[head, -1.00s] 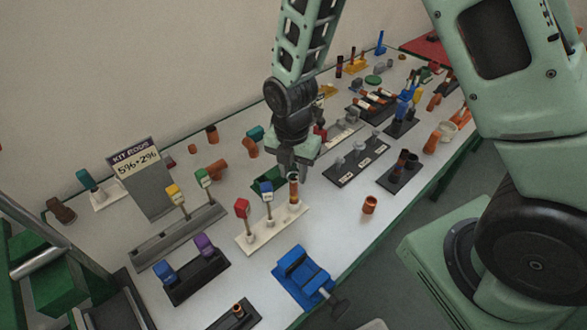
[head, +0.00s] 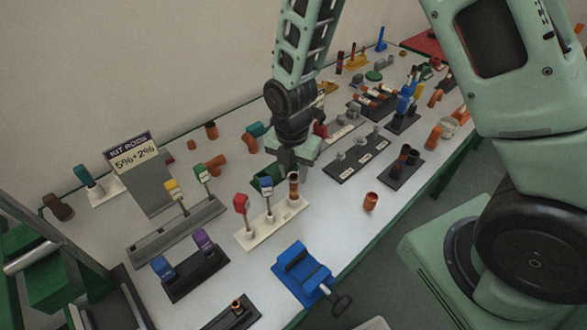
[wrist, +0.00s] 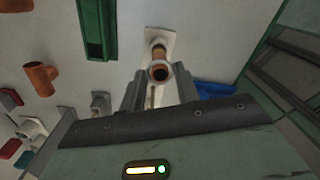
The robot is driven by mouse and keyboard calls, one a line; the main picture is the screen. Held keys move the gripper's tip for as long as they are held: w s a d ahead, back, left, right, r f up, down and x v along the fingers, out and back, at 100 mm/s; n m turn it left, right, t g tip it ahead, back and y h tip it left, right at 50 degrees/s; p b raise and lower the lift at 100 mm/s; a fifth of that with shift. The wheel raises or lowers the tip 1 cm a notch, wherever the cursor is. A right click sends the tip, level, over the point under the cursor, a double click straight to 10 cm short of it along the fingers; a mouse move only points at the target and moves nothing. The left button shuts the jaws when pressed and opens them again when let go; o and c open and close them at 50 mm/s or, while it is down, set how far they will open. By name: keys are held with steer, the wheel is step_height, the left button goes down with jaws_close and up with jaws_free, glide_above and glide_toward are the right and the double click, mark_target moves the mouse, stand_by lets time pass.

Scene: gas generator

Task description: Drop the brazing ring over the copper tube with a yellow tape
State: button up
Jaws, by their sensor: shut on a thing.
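The copper tube (head: 294,187) stands upright at the right end of a cream stand (head: 270,226). My gripper (head: 289,171) points down beside the tube's top. In the wrist view my gripper (wrist: 159,85) has its two grey fingers on either side of the mouth. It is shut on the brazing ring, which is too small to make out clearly. I cannot tell whether the ring is around the tube or just above it.
A red-tagged rod (head: 241,203) and a blue-tagged rod (head: 267,186) stand on the same stand. A blue vise (head: 301,272) is in front, and a loose copper fitting (head: 370,201) lies to the right. The tabletop between them is clear.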

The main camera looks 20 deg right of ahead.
mark_target(292, 176)
steer(key=o, duration=0.8)
steer(key=r, duration=0.8)
steer(key=r+b, duration=0.1)
steer(key=r, duration=0.8)
steer(key=shift+w+a+r, duration=0.15)
steer(key=shift+w+a, duration=0.05)
steer(key=s+a+m, duration=0.2)
steer(key=s+m, duration=0.4)
steer(key=s+a+m, duration=0.2)
steer(key=s+m, duration=0.4)
steer(key=s, duration=0.1)
steer(key=s+a+m, duration=0.2)
steer(key=s+m, duration=0.4)
steer(key=s, duration=0.1)
steer(key=shift+s+f+m+y, duration=0.2)
steer(key=shift+s+m+y, duration=0.1)
steer(key=shift+y, duration=0.1)
